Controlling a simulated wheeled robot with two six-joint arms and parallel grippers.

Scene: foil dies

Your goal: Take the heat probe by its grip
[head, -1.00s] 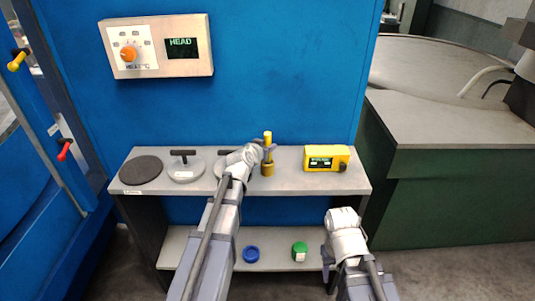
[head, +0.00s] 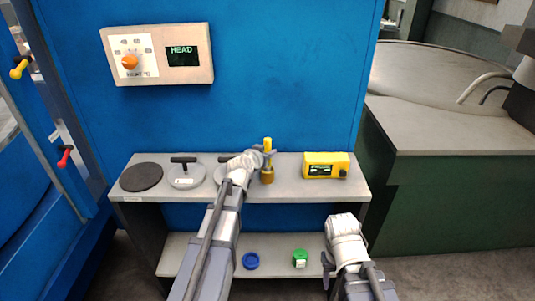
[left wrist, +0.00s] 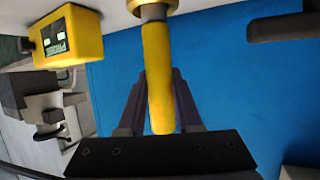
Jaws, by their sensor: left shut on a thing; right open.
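The heat probe's yellow grip (head: 267,144) stands upright on the upper shelf, with its brass-coloured lower part (head: 267,177) below. In the left wrist view the yellow grip (left wrist: 157,75) lies between the fingers of my left gripper (left wrist: 158,105). My left gripper (head: 265,158) is shut on the grip in the head view. My right gripper (head: 328,268) is open and empty, low in front of the lower shelf, away from the probe.
A yellow meter box (head: 326,165) stands right of the probe. A dark disc (head: 141,177) and a handled grey disc (head: 186,175) lie to the left. The lower shelf holds a blue round item (head: 250,260) and a green-topped item (head: 300,258). A control panel (head: 157,54) is on the blue wall.

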